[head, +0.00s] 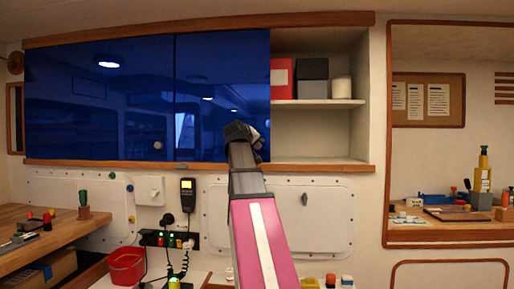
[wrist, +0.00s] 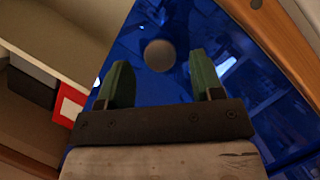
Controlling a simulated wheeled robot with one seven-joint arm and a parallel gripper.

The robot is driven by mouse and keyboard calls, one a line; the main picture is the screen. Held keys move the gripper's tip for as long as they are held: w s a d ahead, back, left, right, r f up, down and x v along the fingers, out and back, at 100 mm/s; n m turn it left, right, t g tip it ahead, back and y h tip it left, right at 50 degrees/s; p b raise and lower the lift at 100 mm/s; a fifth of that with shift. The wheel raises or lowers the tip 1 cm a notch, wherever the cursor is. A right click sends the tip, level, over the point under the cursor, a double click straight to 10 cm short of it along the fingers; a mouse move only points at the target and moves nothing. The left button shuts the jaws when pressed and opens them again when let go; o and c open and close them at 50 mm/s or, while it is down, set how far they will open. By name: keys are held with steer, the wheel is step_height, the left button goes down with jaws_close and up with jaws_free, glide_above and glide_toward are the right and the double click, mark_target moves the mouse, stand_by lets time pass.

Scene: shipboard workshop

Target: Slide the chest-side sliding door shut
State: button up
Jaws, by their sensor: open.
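Two glossy blue sliding door panels front the wall cabinet: a left panel (head: 95,110) and a right panel (head: 215,75). Which one is called chest-side I cannot tell. The right panel ends mid-cabinet, leaving the right-hand section uncovered. My gripper (head: 250,134) is at the right panel's lower right part, near its free edge. In the wrist view, its two green fingers stand apart, with a round grey pull (wrist: 159,55) on the blue panel (wrist: 190,25) showing between them. Whether the fingers touch the door I cannot tell.
A wooden lower rail (head: 320,167) runs below the doors. A handset (head: 187,190) hangs beneath.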

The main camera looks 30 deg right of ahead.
mark_target(257, 146)
steer(key=shift+x, duration=1.6)
steer(key=c, duration=0.9)
steer(key=shift+s+d, duration=0.1)
steer(key=s+d, duration=0.7)
steer(key=d, duration=0.5)
steer(key=s+d, duration=0.8)
steer(key=d, duration=0.4)
steer(key=s+d, duration=0.7)
steer(key=d, duration=0.5)
steer(key=shift+s, duration=0.4)
steer(key=o, duration=0.9)
